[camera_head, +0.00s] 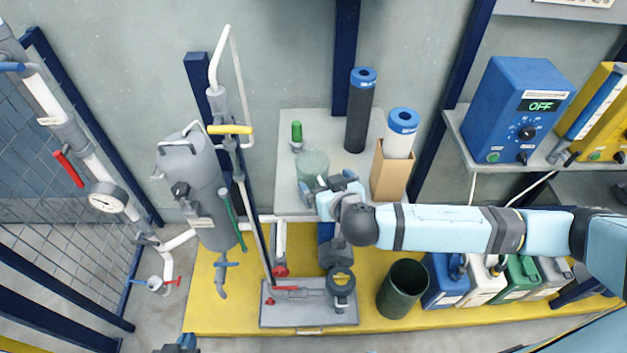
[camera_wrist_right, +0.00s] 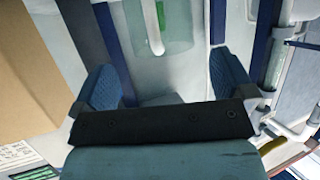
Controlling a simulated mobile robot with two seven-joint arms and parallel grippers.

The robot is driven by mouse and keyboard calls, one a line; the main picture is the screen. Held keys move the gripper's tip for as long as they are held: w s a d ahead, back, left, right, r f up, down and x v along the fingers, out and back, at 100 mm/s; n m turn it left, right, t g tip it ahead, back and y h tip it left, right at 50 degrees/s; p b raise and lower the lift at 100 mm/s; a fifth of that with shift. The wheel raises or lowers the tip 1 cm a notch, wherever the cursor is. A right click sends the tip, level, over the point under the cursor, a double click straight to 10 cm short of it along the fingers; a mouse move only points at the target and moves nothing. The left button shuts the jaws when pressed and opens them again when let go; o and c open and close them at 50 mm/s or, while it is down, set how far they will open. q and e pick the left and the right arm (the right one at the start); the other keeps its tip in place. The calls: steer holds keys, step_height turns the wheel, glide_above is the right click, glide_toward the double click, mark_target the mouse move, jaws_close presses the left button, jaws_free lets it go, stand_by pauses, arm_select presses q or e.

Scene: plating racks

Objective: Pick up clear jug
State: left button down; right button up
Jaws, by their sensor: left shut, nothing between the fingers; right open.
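The clear jug (camera_head: 312,163), see-through and pale green, stands on the grey shelf (camera_head: 270,178) at centre. My right gripper (camera_head: 326,186) is open and empty, just in front of the jug and slightly to its right in the head view. In the right wrist view the open fingers (camera_wrist_right: 163,80) point toward the jug (camera_wrist_right: 178,38), whose pale handle shows; they appear apart from it. The jug's lower part is partly hidden by the gripper in the head view. Only a small part of my left gripper (camera_head: 181,346) shows at the bottom edge; it is shut and empty.
A green-capped item (camera_head: 296,133) stands behind the jug. A cardboard box (camera_head: 390,174) holding a blue-topped white cylinder is to its right, and a dark blue-topped cylinder (camera_head: 358,118) behind. Vertical pipes (camera_head: 243,170) and a grey tank (camera_head: 193,185) stand left.

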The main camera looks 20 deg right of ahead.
mark_target(319, 175)
steer(key=x, duration=0.4)
steer(key=shift+w+a+r, duration=0.1)
steer(key=shift+w+r, duration=0.05)
steer(key=shift+w, duration=0.55)
steer(key=shift+c, duration=0.5)
steer(key=c, duration=1)
step_height(319, 175, up, 20)
steer(key=p, duration=0.1)
steer(key=shift+p, duration=0.3)
steer(key=shift+s, duration=0.1)
